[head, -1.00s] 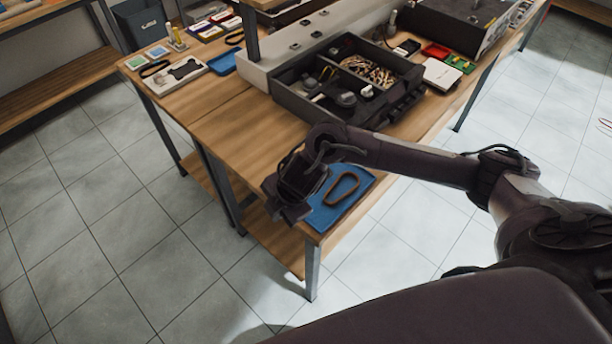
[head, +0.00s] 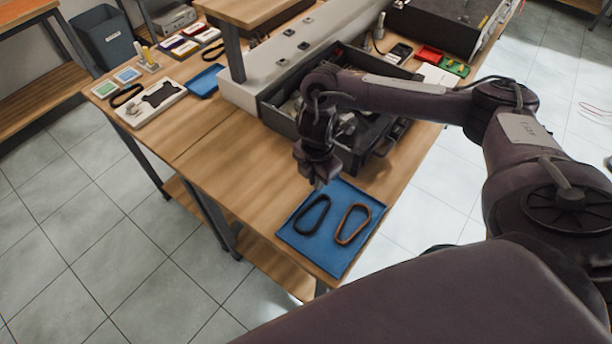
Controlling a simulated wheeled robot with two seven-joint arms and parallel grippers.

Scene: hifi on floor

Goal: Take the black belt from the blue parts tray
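The blue parts tray (head: 335,258) lies at the near corner of the wooden table. The black belt (head: 302,228), a closed loop, lies flat in the left part of the tray. A brown belt (head: 340,236) lies beside it on the right, apart from it. My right gripper (head: 319,184) points down just beyond the tray's far edge, above and behind the black belt. It appears to touch neither belt. Its finger opening is hard to make out. My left gripper is not in view.
A dark open case (head: 278,122) of parts stands behind my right gripper. A smaller blue tray (head: 203,84), a white panel (head: 142,115) and another black loop (head: 127,95) lie further left. The tabletop (head: 235,185) left of the tray is bare.

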